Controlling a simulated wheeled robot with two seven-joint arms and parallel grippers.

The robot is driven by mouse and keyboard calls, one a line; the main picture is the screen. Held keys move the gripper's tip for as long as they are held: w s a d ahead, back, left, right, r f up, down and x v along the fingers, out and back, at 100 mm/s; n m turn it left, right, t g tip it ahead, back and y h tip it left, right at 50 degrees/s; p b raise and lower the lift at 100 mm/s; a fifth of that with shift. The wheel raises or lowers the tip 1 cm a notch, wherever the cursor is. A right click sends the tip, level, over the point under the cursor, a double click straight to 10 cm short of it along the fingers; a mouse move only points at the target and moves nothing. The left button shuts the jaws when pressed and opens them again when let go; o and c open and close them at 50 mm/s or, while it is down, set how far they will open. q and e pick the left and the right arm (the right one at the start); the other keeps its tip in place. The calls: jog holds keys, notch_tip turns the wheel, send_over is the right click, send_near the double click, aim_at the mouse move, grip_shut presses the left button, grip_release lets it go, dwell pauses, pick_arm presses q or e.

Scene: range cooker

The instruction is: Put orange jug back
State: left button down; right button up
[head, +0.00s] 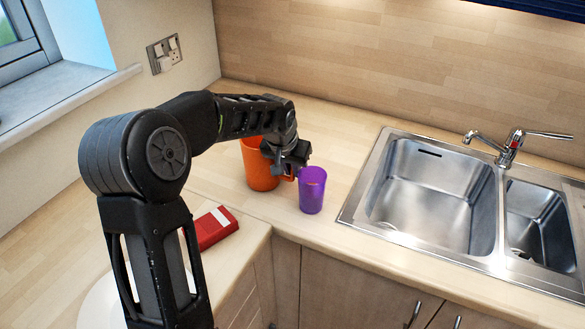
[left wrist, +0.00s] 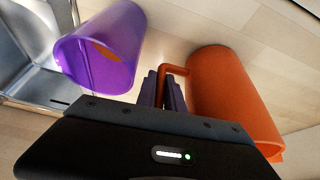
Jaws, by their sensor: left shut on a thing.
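The orange jug (head: 262,170) stands upright on the worktop in the back corner, partly hidden by my left arm in the head view. In the left wrist view the jug (left wrist: 232,95) is on the right, with its handle (left wrist: 172,70) reaching between my fingers. My left gripper (head: 292,168) is shut on the jug's handle; its fingers also show in the left wrist view (left wrist: 163,90). My right gripper is in neither view.
A purple cup (head: 312,190) stands just right of the jug, close to my left gripper, near the worktop's front edge. A steel sink (head: 440,190) with a tap (head: 510,145) lies to the right. A red box (head: 215,228) and part of a white plate (head: 97,302) are at front left.

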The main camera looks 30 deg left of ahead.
pick_arm(q)
jog(key=c, duration=1.7)
grip_release()
jog(key=shift+f, duration=0.1)
jog(key=shift+c, duration=0.2)
jog(key=shift+r, duration=0.4)
jog(key=a+b+v, duration=0.1)
jog(key=v, duration=1)
jog(key=shift+s+d+r, duration=0.15)
jog(key=shift+d+r, duration=0.1)
jog(key=shift+d, duration=0.25)
